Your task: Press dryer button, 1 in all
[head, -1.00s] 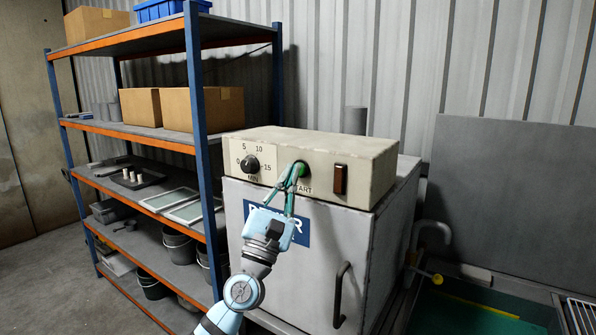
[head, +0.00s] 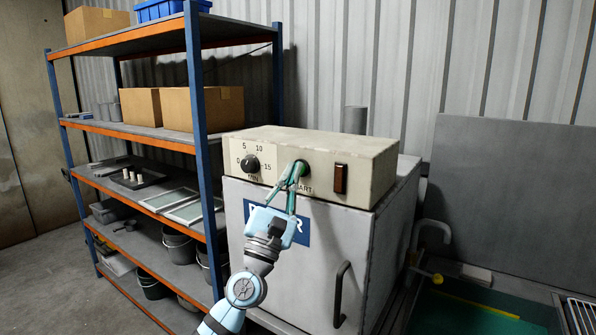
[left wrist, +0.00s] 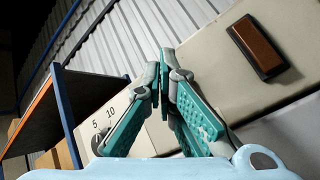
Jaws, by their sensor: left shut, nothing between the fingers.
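The dryer is a grey cabinet with a cream control box (head: 374,158) on top. Its green round START button (head: 305,168) is on the front panel, mostly covered by my left gripper. My left gripper (head: 298,167) is shut and empty, with its fingertips in front of the button. I cannot tell whether they touch it or how far it is pressed. In the left wrist view the closed fingertips (left wrist: 164,66) point at the cream panel and the button is hidden. My right gripper is not in view.
A timer dial (head: 250,163) is left of the button and a brown rocker switch (head: 340,180) is right of it. The dryer door has a dark handle (head: 341,294). A blue and orange shelf rack (head: 204,150) stands close on the left.

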